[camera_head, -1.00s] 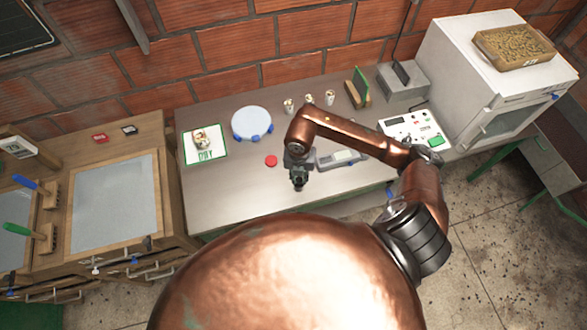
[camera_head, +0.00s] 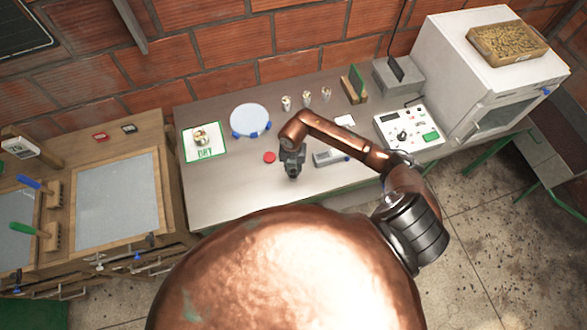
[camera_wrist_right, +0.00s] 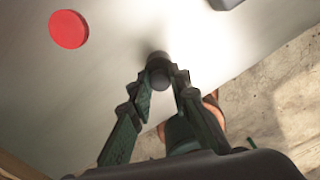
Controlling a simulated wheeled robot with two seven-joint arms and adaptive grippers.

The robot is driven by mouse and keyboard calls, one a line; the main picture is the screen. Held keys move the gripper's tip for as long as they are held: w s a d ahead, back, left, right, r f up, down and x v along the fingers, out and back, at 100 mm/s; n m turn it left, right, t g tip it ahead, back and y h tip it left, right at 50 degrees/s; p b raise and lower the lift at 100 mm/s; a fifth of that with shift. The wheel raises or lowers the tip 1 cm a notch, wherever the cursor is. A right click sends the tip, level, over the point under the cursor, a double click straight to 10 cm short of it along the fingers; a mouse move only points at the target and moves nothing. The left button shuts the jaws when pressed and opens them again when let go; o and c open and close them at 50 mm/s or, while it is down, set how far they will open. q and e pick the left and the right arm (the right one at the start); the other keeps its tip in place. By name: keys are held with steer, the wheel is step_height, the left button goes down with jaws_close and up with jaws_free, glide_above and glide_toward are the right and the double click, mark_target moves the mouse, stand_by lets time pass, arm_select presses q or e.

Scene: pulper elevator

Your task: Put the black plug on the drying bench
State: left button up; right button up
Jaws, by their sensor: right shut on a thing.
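My right gripper (camera_head: 292,173) is over the front part of the grey metal-topped bench (camera_head: 225,190), just right of a red disc (camera_head: 269,157). In the right wrist view, the right gripper (camera_wrist_right: 163,80) is shut on a small dark round thing, the black plug (camera_wrist_right: 158,66), held between its fingertips. A dark shadow spot lies on the bench top right by the plug; I cannot tell whether the plug touches the surface. The red disc also shows in the right wrist view (camera_wrist_right: 68,29), apart from the gripper. My left gripper is not in view.
A grey scale (camera_head: 328,159) sits right of the gripper. Behind are a white round sieve (camera_head: 250,119), several small cups (camera_head: 307,97) and a DRY mat (camera_head: 215,152). A control box (camera_head: 408,128) and white oven (camera_head: 470,60) stand right. A wooden bench (camera_head: 165,165) stands left.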

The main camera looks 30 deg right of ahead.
mark_target(293, 171)
steer(key=shift+f, duration=0.15)
steer(key=o, duration=0.9)
steer(key=shift+o, duration=0.2)
steer(key=shift+r, duration=0.35)
step_height(293, 171, up, 12)
steer(key=b, duration=0.2)
steer(key=shift+f+b, duration=0.15)
steer(key=shift+b, duration=0.2)
